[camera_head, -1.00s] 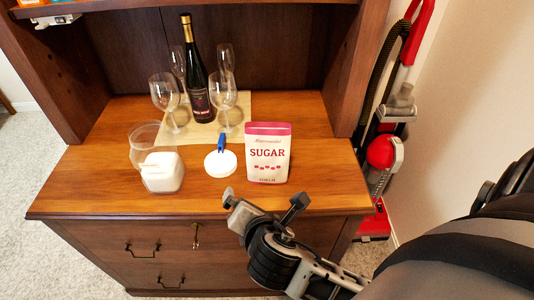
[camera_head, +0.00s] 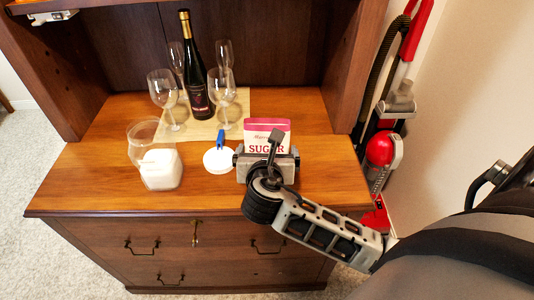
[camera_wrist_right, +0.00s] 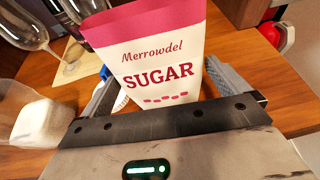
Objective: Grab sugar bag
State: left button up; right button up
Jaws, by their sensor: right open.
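The sugar bag (camera_head: 267,131), white with a pink top band, stands upright on the wooden hutch top. My right gripper (camera_head: 267,160) is in front of it and hides its lower part in the head view. In the right wrist view the bag (camera_wrist_right: 155,60) stands between the two open fingers of the right gripper (camera_wrist_right: 165,90), one on each side. I cannot tell whether either finger touches it. The bag's base is hidden behind the gripper body. My left gripper is not in view.
Left of the bag are a white lid with a blue handle (camera_head: 218,159) and a clear jar of white powder (camera_head: 160,168). Behind stand a dark bottle (camera_head: 197,85) and several wine glasses on a beige mat (camera_head: 240,104). A red vacuum (camera_head: 381,150) stands right of the hutch.

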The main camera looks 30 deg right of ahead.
jog(key=x, duration=0.5)
jog(key=shift+w, duration=0.15)
jog(key=shift+r, duration=0.1)
jog(key=c, duration=1)
